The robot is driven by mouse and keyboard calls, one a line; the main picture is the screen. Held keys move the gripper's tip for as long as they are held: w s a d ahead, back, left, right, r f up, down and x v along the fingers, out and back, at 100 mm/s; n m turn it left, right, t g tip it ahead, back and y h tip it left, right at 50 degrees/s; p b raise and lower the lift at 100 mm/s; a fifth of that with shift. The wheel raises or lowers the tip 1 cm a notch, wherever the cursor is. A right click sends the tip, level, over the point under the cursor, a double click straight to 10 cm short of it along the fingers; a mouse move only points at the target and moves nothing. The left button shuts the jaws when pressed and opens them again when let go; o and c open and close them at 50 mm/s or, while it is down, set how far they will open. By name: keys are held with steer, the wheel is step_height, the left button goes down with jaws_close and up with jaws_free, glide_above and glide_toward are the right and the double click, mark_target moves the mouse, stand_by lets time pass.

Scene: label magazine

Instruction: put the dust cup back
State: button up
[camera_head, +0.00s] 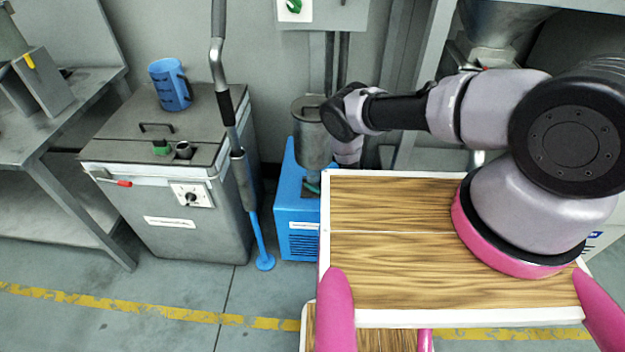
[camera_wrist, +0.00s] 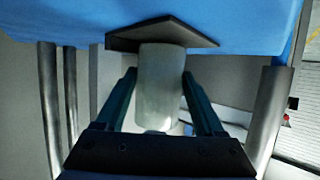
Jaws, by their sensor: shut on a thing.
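The dust cup (camera_wrist: 161,85) shows in the wrist view as a pale, cloudy cylinder between the two dark fingers of my gripper (camera_wrist: 160,76). My gripper is shut on it. The cup's top end meets a dark angular plate (camera_wrist: 160,36) on the underside of a blue housing (camera_wrist: 235,22); I cannot tell whether it is seated or only touching. In the head view my arm reaches to the blue machine (camera_head: 297,205) with a grey metal cylinder (camera_head: 311,140) on top.
Left of the machine are a blue-footed lever post (camera_head: 240,170) and a grey cabinet (camera_head: 165,200) with a blue mug (camera_head: 169,85). The floor in front is clear.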

steer(key=shift+f, duration=0.3)
steer(key=o, duration=1.5)
steer(key=shift+s+d+r, duration=0.1)
steer(key=shift+d+r, duration=0.05)
steer(key=shift+r, duration=0.2)
steer(key=v, duration=1.1)
steer(key=shift+s+d+r, duration=0.1)
steer(key=shift+s+d, duration=0.05)
steer(key=shift+s, duration=0.15)
